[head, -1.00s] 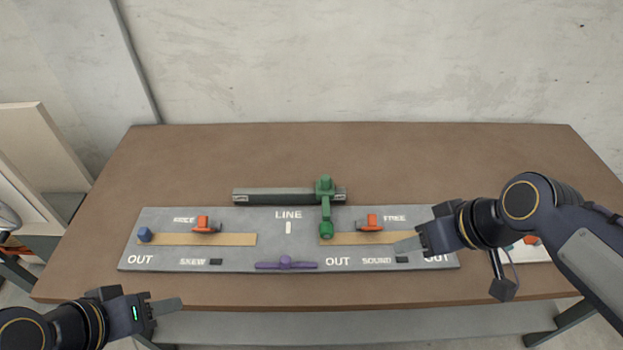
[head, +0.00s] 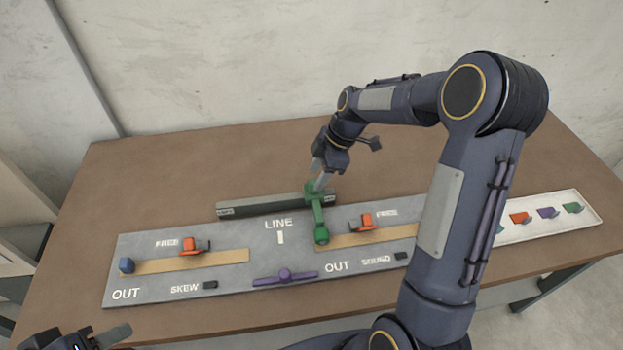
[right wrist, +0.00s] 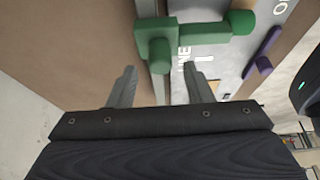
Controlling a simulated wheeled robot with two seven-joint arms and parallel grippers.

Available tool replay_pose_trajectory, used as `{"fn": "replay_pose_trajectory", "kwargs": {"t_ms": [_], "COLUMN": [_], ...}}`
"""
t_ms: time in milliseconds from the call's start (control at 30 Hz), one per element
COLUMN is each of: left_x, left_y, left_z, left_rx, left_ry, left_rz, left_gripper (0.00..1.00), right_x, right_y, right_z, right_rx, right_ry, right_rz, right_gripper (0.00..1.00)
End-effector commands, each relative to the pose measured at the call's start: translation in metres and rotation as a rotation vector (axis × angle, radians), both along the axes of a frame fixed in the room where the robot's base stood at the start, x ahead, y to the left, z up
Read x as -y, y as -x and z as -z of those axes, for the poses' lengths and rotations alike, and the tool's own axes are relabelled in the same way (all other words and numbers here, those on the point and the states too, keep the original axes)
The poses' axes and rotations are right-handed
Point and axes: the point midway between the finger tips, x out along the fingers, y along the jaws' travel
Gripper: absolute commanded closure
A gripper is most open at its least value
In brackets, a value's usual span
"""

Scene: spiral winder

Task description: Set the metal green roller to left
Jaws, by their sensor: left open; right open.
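The green roller (head: 319,212) sits at the right part of a dark rail (head: 260,206) behind the grey panel (head: 220,278). Its arm reaches forward over the panel to a round green end, right of the LINE mark. My right gripper (head: 317,176) is above and just behind its rear block. In the right wrist view, the open fingers (right wrist: 160,90) point toward the green block (right wrist: 157,48), apart from each other with nothing clearly held. Whether a finger touches the block is unclear. My left gripper (head: 112,338) is open at the lower left, partly cut off.
Two orange sliders (head: 361,222) (head: 190,246) sit by tan strips, a blue knob (head: 127,265) at left. A purple handle (head: 285,276) is at the panel's front. A white tray (head: 590,214) holds small coloured pieces at right. The table behind the rail is clear.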

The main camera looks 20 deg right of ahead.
Motion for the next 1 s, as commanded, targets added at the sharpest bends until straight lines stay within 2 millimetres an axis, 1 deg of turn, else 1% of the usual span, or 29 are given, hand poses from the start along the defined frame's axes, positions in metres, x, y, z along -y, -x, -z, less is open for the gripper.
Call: {"fn": "replay_pose_trajectory", "kwargs": {"t_ms": [33, 100, 200, 333, 567, 900, 933, 1000], "left_x": [0.000, 0.000, 0.000, 0.000, 0.000, 0.000, 0.000, 0.000], "left_y": [0.000, 0.000, 0.000, 0.000, 0.000, 0.000, 0.000, 0.000], "left_z": [-0.002, -0.004, -0.005, -0.005, -0.005, -0.005, -0.005, -0.005], "left_rx": [0.000, 0.000, 0.000, 0.000, 0.000, 0.000, 0.000, 0.000], "left_ry": [0.000, 0.000, 0.000, 0.000, 0.000, 0.000, 0.000, 0.000], "left_rz": [0.000, 0.000, 0.000, 0.000, 0.000, 0.000, 0.000, 0.000], "left_gripper": [0.56, 0.56, 0.56, 0.56, 0.56, 0.56, 0.56, 0.56], "right_x": [-0.004, -0.007, -0.010, -0.012, -0.012, -0.012, -0.012, -0.012], "right_y": [0.000, -0.001, -0.002, -0.003, -0.003, -0.003, -0.003, -0.003], "right_z": [0.007, 0.016, 0.025, 0.030, 0.031, 0.030, 0.030, 0.030], "right_rx": [-0.005, -0.003, -0.001, 0.000, 0.001, 0.001, 0.001, 0.001], "right_ry": [0.000, 0.000, 0.000, 0.000, 0.000, 0.000, 0.000, 0.000], "right_rz": [-0.002, -0.001, 0.001, 0.001, 0.001, 0.001, 0.001, 0.001], "right_gripper": [0.54, 0.54, 0.54, 0.54, 0.54, 0.98, 1.00, 1.00]}}
